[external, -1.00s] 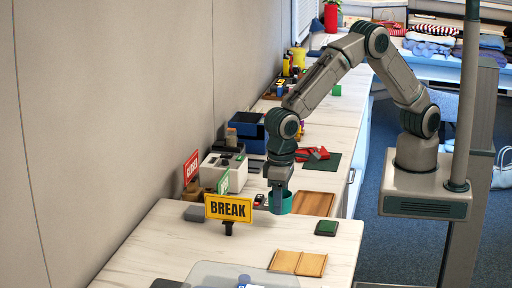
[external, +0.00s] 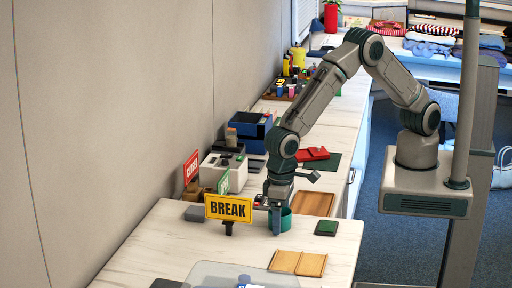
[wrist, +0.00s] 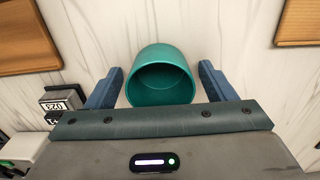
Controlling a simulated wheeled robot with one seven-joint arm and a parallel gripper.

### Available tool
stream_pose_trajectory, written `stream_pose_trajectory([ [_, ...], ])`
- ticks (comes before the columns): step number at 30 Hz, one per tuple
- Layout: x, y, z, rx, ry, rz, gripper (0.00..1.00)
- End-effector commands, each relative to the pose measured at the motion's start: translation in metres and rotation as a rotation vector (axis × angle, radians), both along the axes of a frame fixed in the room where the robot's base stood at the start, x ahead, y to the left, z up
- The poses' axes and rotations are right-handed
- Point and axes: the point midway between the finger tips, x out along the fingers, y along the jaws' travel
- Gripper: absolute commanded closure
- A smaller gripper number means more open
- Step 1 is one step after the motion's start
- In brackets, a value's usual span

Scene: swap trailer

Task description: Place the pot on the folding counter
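The teal pot (external: 287,217) stands on the near white counter (external: 160,240), close to that counter's far edge. In the wrist view the pot (wrist: 160,75) shows its round opening between the two blue fingers. My gripper (external: 279,217) is low around the pot. Its fingers are spread, with a visible gap on each side of the pot in the wrist view. In the external view the fingers partly hide the pot.
A yellow BREAK sign (external: 228,208) stands left of the pot. A dark green block (external: 326,228) is to its right and a hinged wooden board (external: 298,263) nearer the camera. Another wooden board (external: 314,204) lies behind. The near counter has bare room at left.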

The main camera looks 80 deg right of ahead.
Motion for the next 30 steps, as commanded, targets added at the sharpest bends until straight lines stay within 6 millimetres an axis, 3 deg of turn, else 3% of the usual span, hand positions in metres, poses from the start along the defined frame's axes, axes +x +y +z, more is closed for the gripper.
stream_pose_trajectory([
  [10,0.000,0.000,0.009,0.002,-0.001,0.000,0.23],
  [24,0.000,0.000,0.102,0.003,-0.002,0.000,0.23],
  [30,0.000,0.000,0.121,0.001,-0.001,0.000,0.23],
])
